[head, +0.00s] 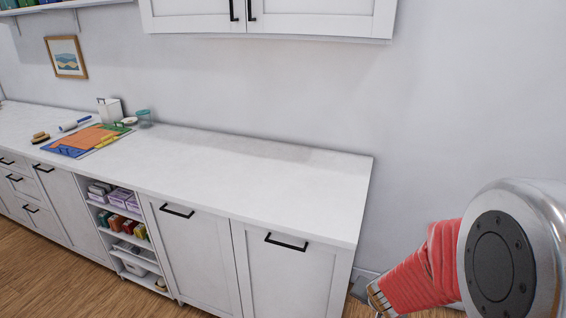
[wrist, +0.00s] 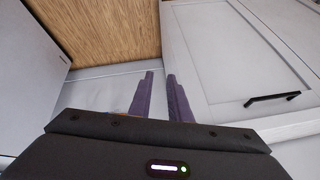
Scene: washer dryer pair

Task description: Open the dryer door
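No dryer or dryer door can be made out in either view. In the wrist view my gripper (wrist: 160,74) points away from the camera with its two purple fingers a little apart. Nothing shows between the fingers but a pale surface behind them. A white panelled cabinet door (wrist: 215,50) with a black bar handle (wrist: 272,98) is to the right of the fingers, apart from them. In the head view my red and silver arm is at the lower right, and my gripper cannot be made out there.
A long white counter (head: 230,165) runs along the wall, with closed cabinet doors (head: 290,275) and open shelves (head: 125,225) below. A colourful mat (head: 90,139) and small items lie at its far left. Wood floor (head: 50,285) is clear. A grey panel (wrist: 25,75) stands left in the wrist view.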

